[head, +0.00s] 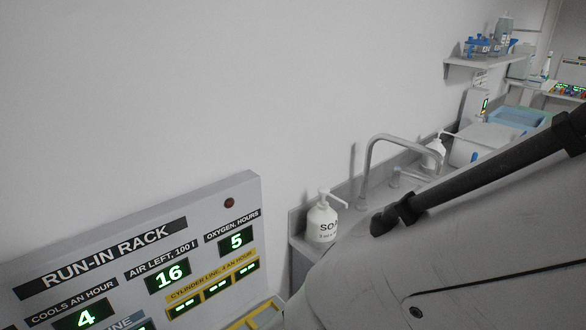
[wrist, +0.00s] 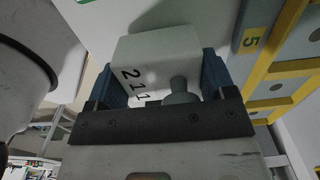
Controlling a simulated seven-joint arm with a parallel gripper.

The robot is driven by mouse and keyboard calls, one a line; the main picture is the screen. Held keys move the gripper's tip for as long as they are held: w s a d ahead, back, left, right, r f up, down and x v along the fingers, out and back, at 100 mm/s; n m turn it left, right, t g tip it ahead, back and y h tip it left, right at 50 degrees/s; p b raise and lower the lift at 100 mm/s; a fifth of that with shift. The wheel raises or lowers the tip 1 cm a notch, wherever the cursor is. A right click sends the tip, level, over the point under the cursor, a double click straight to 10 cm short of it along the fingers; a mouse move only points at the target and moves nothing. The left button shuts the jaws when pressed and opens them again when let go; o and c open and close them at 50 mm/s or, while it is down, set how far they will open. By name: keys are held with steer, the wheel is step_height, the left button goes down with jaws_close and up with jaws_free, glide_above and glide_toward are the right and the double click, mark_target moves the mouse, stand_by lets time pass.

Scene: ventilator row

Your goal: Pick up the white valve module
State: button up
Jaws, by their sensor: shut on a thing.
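In the wrist view, the white valve module (wrist: 155,58) is a pale block with the black number 211 on its face and a grey round knob (wrist: 180,92) at its lower edge. My gripper (wrist: 160,78) is shut on it, with one blue finger on each side of the block. The dark gripper bar hides the module's lower part. I cannot tell whether the module touches anything beyond the fingers. Neither the module nor my gripper shows in the head view.
In the head view, a RUN-IN RACK panel (head: 215,212) stands at lower left. A soap bottle (head: 322,222) and tap (head: 368,150) are along the wall.

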steer(key=shift+r, duration=0.5)
step_height(320, 180, up, 2)
steer(key=shift+r, duration=0.1)
steer(key=s+d+r, duration=0.1)
steer(key=s+d, duration=0.9)
steer(key=d, duration=0.1)
steer(key=shift+s+d, duration=0.25)
steer(key=shift+d, duration=0.1)
steer(key=shift+d+r, duration=0.1)
stand_by(0.5)
steer(key=w+a+r, duration=0.1)
steer(key=w+a, duration=0.2)
steer(key=a, duration=0.1)
steer(key=w+a+r, duration=0.1)
steer(key=w+a, duration=0.2)
steer(key=w+a+r, duration=0.1)
steer(key=w+a, duration=0.3)
steer(key=shift+w+a+r, duration=0.1)
steer(key=shift+a+r, duration=0.2)
steer(key=shift+a, duration=0.05)
steer(key=w+a, duration=1.1)
steer(key=shift+w+a+f, duration=0.2)
steer(key=shift+w+a, duration=0.05)
steer(key=shift+a, duration=0.1)
steer(key=shift+f, duration=0.2)
